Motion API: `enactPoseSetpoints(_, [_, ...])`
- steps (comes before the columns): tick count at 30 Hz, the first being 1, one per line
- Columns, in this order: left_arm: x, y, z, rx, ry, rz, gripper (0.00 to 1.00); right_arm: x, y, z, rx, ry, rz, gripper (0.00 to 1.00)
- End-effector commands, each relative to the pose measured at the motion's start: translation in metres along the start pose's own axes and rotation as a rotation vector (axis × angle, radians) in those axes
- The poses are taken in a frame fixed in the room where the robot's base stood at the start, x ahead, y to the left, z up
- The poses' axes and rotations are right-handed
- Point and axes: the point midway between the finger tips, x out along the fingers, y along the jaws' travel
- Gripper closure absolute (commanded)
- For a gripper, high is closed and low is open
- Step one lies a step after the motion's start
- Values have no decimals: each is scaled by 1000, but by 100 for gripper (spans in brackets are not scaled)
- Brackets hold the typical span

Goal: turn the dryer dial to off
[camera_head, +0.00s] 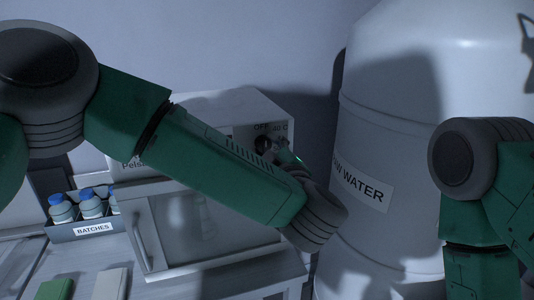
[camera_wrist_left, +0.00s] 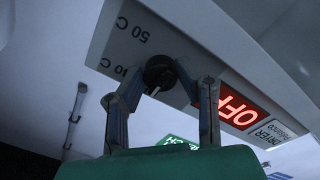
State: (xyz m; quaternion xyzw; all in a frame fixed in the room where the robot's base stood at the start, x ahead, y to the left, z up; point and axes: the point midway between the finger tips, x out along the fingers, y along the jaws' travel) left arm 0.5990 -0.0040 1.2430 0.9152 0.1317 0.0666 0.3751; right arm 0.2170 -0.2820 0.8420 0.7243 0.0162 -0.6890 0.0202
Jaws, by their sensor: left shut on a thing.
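The dryer (camera_head: 240,108) is a white box with a glass-fronted door. Its dark round dial (camera_head: 264,146) is on the upper front panel, with "OFF" and "40 C" printed above it. My left gripper (camera_head: 287,158) reaches the panel at the dial, partly hidden by my forearm. In the left wrist view, the fingers of my left gripper (camera_wrist_left: 160,80) are on both sides of the dial (camera_wrist_left: 159,71), shut on it. A red lit display (camera_wrist_left: 238,108) reads "OFF", partly covered by a finger. The dial's pointer setting is hard to tell. My right gripper is out of view.
A large white tank labelled "RAW WATER" (camera_head: 390,110) stands close to the right of the dryer. A "BATCHES" rack (camera_head: 72,236) with blue-capped bottles is at the left. Green (camera_head: 55,289) and pale (camera_head: 109,284) flat items lie on the bench in front.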

Motion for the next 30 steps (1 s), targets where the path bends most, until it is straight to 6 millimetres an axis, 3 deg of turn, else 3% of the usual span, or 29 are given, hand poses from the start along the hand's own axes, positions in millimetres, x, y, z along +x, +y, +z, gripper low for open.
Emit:
enactPoseSetpoints(15, [-1,-1,1,-19,-3,-1,100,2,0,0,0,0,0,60])
enactPoseSetpoints(16, [-1,-1,1,-18,-3,-1,64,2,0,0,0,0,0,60])
enactPoseSetpoints(17, [-1,-1,1,-18,-3,-1,53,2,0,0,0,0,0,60])
enactPoseSetpoints(30, [-9,0,1,-18,-4,1,51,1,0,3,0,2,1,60])
